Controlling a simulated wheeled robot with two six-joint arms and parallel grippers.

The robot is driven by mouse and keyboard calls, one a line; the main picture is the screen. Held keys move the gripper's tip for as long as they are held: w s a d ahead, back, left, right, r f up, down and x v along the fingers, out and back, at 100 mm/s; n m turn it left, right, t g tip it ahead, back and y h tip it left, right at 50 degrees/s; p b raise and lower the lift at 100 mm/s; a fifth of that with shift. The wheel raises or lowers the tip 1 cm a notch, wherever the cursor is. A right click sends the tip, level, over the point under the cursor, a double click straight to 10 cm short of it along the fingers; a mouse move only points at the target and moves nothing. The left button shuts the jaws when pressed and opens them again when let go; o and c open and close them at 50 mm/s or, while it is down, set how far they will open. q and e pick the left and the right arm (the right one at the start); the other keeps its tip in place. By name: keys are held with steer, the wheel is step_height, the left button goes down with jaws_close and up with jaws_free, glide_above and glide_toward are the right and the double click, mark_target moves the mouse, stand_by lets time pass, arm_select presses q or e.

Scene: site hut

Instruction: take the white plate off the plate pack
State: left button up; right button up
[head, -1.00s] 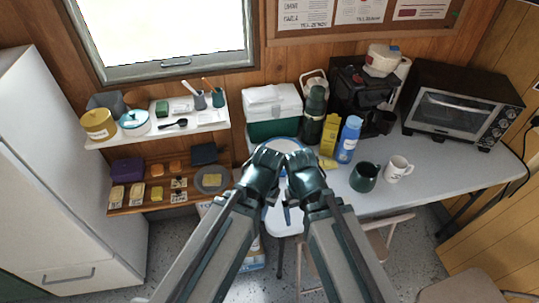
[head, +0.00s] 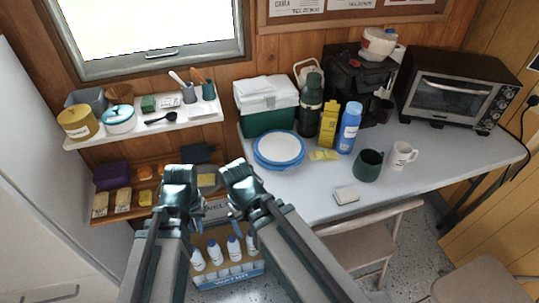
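The plate pack (head: 262,160) is a low round stack with blue edging, on the left end of the grey table. The white plate (head: 279,147) appears to be its top disc, inside a blue ring; I cannot tell plate and pack apart clearly. My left gripper (head: 180,188) is left of and nearer than the pack, in front of the low shelf. My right gripper (head: 238,184) is beside it, just left of the table's front left edge. Both are apart from the plate. Their fingertips are not clear, so I cannot tell their opening.
Behind the pack stand a green-and-white cooler (head: 266,112) and a dark green flask (head: 310,105). To its right are a yellow carton (head: 328,124), a blue bottle (head: 348,130) and a yellow cloth (head: 324,155). A folding chair (head: 362,246) stands in front. Table space in front of the pack is clear.

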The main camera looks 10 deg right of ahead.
arm_select(q)
steer(key=w+a+f+n+h+b, duration=0.2)
steer(key=w+a+f+b, duration=0.1)
steer(key=f+b, duration=0.65)
steer(key=n+t+h+b, duration=0.3)
steer(key=n+t+h, duration=0.3)
steer(key=h, duration=0.7)
glide_toward(279, 163)
steer(key=d, duration=0.1)
steer(key=d+b, duration=0.1)
steer(key=w+n+b, duration=0.1)
steer(key=shift+w+d+f+g, duration=0.15)
steer(key=shift+d+f+g, duration=0.2)
steer(key=shift+d+g, duration=0.05)
steer(key=shift+b+x, duration=0.9)
steer(key=shift+x, duration=2.2)
steer(key=shift+r, duration=0.1)
jaws_close()
